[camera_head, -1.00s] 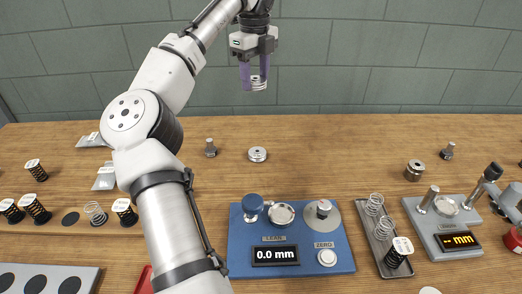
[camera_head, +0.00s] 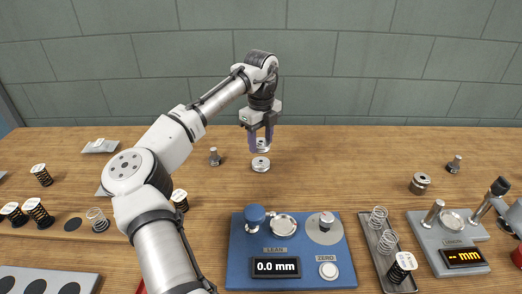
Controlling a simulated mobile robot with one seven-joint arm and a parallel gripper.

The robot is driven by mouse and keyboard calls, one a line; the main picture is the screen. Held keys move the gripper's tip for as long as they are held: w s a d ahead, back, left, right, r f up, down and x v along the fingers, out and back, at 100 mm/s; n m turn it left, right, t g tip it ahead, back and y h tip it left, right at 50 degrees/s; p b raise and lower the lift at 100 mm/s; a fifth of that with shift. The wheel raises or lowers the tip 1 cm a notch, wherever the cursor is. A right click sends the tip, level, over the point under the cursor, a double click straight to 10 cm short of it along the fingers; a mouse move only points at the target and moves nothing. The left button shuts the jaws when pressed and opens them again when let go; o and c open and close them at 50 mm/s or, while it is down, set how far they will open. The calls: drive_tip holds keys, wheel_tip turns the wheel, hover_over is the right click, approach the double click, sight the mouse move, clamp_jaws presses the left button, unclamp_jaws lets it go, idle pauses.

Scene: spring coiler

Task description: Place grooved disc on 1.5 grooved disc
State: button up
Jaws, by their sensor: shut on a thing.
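My gripper (camera_head: 261,143) is above the back middle of the table, pointing down. Its purple fingers are shut on a silver grooved disc (camera_head: 263,145). A second silver grooved disc (camera_head: 261,164) lies flat on the wooden table just below. The held disc is a little above it, almost in line, perhaps slightly to the right. A small gap seems to show between the two discs. I cannot read any marking on either disc.
The table right of the discs is clear.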

sight(261, 161)
drive_tip(key=shift+f, duration=2.15)
drive_tip(key=o, duration=1.2)
drive_tip(key=shift+f+p, duration=0.15)
drive_tip(key=shift+p, duration=0.15)
drive_tip(key=shift+c, duration=0.2)
wheel_tip(261, 161, up, 12)
drive_tip(key=shift+r+b, duration=0.15)
drive_tip(key=shift+b, duration=0.55)
